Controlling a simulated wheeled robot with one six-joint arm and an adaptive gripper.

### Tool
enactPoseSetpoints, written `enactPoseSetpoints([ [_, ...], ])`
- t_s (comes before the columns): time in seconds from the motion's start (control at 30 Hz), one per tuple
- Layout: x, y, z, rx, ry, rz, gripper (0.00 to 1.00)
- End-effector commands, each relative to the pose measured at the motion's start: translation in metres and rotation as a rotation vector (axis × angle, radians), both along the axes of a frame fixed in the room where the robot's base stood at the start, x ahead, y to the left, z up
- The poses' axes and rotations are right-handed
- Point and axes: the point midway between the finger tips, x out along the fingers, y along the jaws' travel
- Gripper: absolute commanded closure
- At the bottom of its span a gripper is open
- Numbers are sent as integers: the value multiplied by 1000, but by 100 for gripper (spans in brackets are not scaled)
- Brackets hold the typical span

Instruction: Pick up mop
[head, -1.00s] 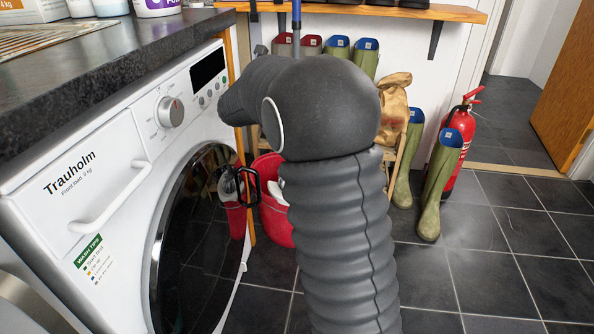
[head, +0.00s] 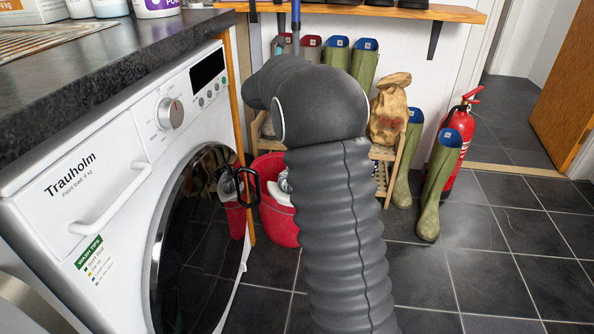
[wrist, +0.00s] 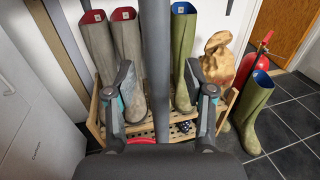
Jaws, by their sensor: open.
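The mop's upright pole (head: 296,38) shows in the head view above my arm, with a blue part at the top and grey below. In the wrist view a grey pole (wrist: 157,40), which looks like the same handle, runs down the middle of the picture. My gripper (wrist: 159,70) is open, with one finger on each side of this pole. I cannot tell how deep the pole sits between the fingers, and no contact shows. The mop's lower end is hidden behind my gripper body. In the head view my gripper is hidden behind my arm.
A wooden rack (wrist: 228,100) holds several wellies, with a brown paper bag (head: 388,108) beside them. Green boots (head: 432,195) and a red fire extinguisher (head: 466,125) stand at right. A washing machine (head: 120,180) and a red bucket (head: 278,215) are at left.

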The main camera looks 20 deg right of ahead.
Motion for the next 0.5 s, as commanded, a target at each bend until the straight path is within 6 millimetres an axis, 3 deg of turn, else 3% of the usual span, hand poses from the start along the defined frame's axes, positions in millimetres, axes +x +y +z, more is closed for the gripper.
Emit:
enactPoseSetpoints([
  [0.07, 0, 0, 0, 0, 0, 0, 49],
  [0.27, 0, 0, 0, 0, 0, 0, 99],
  [0.5, 0, 0, 2, -1, -3, -1, 100],
])
